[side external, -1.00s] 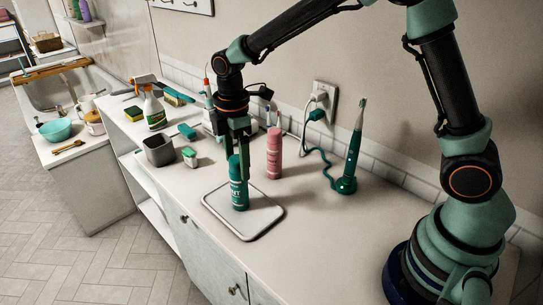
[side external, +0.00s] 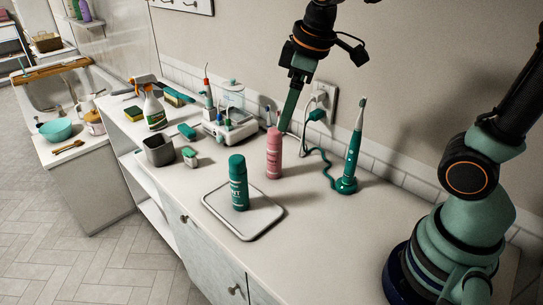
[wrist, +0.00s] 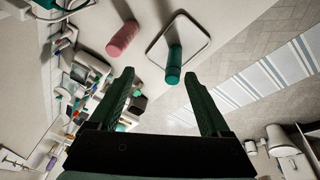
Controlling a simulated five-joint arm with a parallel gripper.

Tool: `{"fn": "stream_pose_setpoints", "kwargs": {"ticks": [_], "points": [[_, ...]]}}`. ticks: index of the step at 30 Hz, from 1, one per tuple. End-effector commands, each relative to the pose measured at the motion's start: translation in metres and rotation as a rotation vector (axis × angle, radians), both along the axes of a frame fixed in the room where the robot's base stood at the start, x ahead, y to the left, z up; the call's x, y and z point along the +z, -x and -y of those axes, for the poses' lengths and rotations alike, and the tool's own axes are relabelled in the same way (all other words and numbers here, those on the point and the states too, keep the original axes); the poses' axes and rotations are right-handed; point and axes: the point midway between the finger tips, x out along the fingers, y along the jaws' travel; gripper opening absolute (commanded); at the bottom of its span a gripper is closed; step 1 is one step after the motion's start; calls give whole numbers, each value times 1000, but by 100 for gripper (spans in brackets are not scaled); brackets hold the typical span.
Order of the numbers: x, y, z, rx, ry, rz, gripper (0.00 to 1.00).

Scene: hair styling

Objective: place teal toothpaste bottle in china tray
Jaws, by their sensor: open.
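The teal toothpaste bottle (side external: 239,183) stands upright on the white china tray (side external: 220,221), inside its rim. In the wrist view the bottle (wrist: 174,64) and the tray (wrist: 204,44) lie beyond my fingertips. My gripper (side external: 287,122) is raised well above the counter, up and to the right of the bottle in the side view, near the wall. In the wrist view its two fingers (wrist: 158,75) are spread apart with nothing between them.
A pink bottle (side external: 274,154) stands just behind the tray. A teal electric toothbrush (side external: 349,160) with a cable stands to the right. A grey cup (side external: 159,150), a spray bottle (side external: 154,110) and a white dental unit (side external: 229,125) stand at the left. The counter right of the tray is clear.

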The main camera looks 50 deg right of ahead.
Motion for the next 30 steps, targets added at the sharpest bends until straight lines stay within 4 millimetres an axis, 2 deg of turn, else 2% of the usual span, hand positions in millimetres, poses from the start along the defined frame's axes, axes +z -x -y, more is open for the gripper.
{"fn": "stream_pose_setpoints", "kwargs": {"ticks": [3, 10, 16, 30], "points": [[5, 25, 15, -188, -57, 76, 81], [0, 54, 31, -446, -153, 169, 81], [-3, 61, 35, -518, -182, 192, 81], [-3, 61, 35, -516, -182, 191, 81]]}}
